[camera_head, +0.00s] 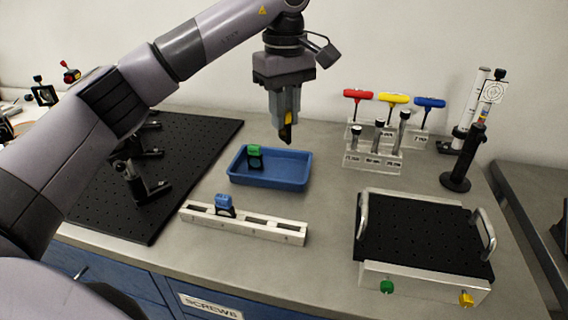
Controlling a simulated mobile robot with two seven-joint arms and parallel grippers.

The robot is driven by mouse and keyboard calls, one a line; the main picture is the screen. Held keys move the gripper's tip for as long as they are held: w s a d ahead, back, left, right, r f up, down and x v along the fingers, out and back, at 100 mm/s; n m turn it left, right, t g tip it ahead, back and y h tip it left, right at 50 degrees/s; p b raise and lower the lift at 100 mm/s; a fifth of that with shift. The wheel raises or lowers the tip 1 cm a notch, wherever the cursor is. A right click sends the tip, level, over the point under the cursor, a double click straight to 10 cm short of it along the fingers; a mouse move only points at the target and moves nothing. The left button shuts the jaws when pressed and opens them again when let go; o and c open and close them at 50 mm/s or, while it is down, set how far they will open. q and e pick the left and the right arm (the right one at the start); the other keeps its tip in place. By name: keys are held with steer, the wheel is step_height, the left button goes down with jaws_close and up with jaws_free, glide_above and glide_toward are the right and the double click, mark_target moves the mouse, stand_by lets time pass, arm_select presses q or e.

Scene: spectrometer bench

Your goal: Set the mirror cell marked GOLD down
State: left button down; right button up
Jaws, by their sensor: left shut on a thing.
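My left gripper (285,112) points down above the back right part of the blue tray (296,181). It is shut on a small dark mirror cell with a yellow top (287,131), mostly hidden between the fingers; its marking is not readable. The cell hangs clear above the tray. A green-topped mirror cell (254,158) stands in the left part of the tray. A blue-topped mirror cell (225,206) sits in the silver slotted rack (266,229) in front of the tray; other slots are empty. My right gripper is not in view.
A black breadboard (197,155) with optical posts lies at the left. A black-topped plate with handles (421,240) stands front right. A clear stand with hex drivers (372,160) and a target post (464,160) stand behind.

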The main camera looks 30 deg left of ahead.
arm_select(q)
step_height(320, 180, down, 10)
steer(key=shift+r, duration=0.1)
stand_by(0.4)
steer(key=shift+f, duration=0.25)
steer(key=c, duration=1)
jaws_free()
steer(key=shift+r, duration=0.1)
steer(key=shift+c, duration=0.2)
step_height(320, 180, up, 12)
steer(key=shift+r+p, duration=0.2)
steer(key=shift+p, duration=0.1)
